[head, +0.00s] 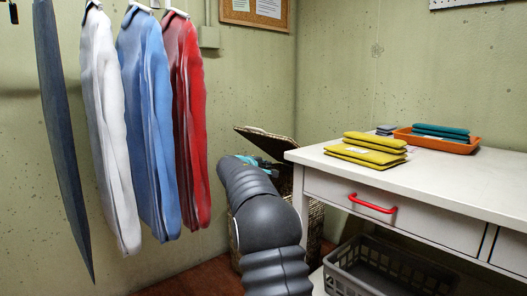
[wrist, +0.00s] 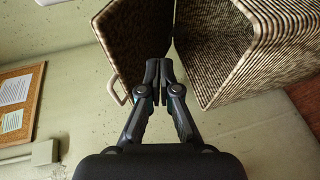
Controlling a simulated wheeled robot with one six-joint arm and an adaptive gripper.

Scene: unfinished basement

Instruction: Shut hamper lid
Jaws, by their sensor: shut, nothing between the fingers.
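The woven hamper (head: 316,218) stands in the corner beside the white desk, mostly hidden behind my arm and the desk. Its lid (head: 268,141) is raised and tilted. In the wrist view the lid (wrist: 132,35) is on the left, with a pale handle (wrist: 115,91) on its edge. The hamper body (wrist: 245,50) is on the right, and the lid stands at an angle to it. My gripper (wrist: 158,70) is shut and empty, its tips in front of the lid near the gap to the body. Whether they touch the lid I cannot tell. In the head view the fingertips are hidden.
The white desk (head: 330,163) stands close on the right, with a red-handled drawer (head: 372,202). Yellow folders (head: 366,153) and an orange tray (head: 437,143) lie on it. A grey crate (head: 385,270) is below. Hanging shirts (head: 150,130) fill the left side.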

